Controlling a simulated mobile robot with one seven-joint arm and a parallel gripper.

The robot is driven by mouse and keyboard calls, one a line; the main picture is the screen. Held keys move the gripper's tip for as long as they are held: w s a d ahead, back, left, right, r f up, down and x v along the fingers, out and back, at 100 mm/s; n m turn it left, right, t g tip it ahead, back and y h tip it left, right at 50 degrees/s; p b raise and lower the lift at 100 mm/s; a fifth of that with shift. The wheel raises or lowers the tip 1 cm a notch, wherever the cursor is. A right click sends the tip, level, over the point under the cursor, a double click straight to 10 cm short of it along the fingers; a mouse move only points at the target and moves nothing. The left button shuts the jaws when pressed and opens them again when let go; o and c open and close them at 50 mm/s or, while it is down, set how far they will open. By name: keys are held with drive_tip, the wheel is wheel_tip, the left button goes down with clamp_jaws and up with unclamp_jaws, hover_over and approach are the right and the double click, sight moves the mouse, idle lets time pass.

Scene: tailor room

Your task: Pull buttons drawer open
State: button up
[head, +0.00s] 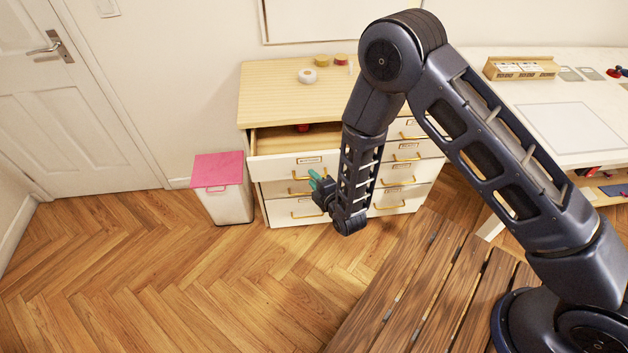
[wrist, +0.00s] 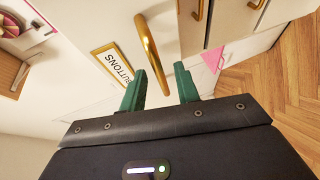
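A pale dresser (head: 285,85) stands against the wall. Its top left drawer (head: 275,167) is pulled out, with a red item (head: 303,128) inside. In the wrist view a framed label reading BUTTONS (wrist: 115,65) sits on a white front beside a gold bar handle (wrist: 145,45). This front appears to belong to the pulled-out drawer. My gripper (head: 318,180) is at the dresser's front left. Its green fingers (wrist: 162,88) are apart, with the handle's near end between their tips. I cannot tell whether they touch it.
A white bin with a pink lid (head: 218,170) stands left of the dresser. The other drawers look shut. A slatted wooden surface (head: 420,285) lies in front, and a white worktable (head: 575,120) is at right. The wood floor (head: 170,270) at left is clear.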

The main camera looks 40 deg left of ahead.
drive_tip(key=shift+a, duration=0.1)
drive_tip(key=shift+c, duration=0.4)
clamp_jaws()
drive_tip(key=s+d, duration=0.9)
drive_tip(key=shift+s+d, duration=0.3)
drive_tip(key=shift+d, duration=0.05)
drive_tip(key=shift+o, duration=0.4)
unclamp_jaws()
